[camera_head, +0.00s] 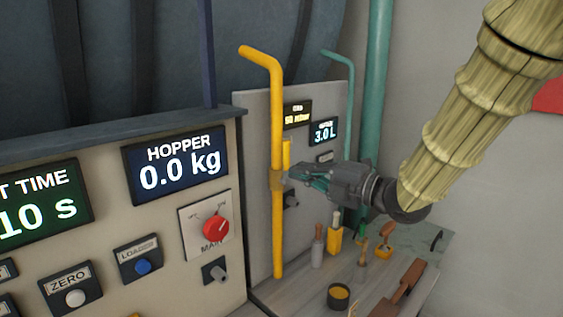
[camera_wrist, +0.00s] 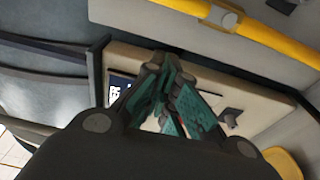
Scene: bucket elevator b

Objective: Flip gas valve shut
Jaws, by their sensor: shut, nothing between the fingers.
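A yellow gas pipe (camera_head: 277,225) runs upright in front of a grey panel in the head view. The gas valve body (camera_head: 277,181) sits partway down it. A short yellow handle (camera_head: 287,152) stands upright just above the valve, roughly parallel to the pipe. My gripper (camera_head: 291,172) is shut and empty, its fingertips close to the right of the valve and below the handle; I cannot tell if they touch. In the wrist view the yellow pipe (camera_wrist: 276,37) crosses the upper right with a pale fitting (camera_wrist: 224,15), apart from my shut fingertips (camera_wrist: 167,62).
The grey panel (camera_head: 256,118) carries two small displays. A teal pipe (camera_head: 376,85) stands to the right. A control box (camera_head: 105,215) with a red knob (camera_head: 215,228) is at left. Below my gripper, a bench (camera_head: 290,292) holds a small cup (camera_head: 338,297) and several handled tools.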

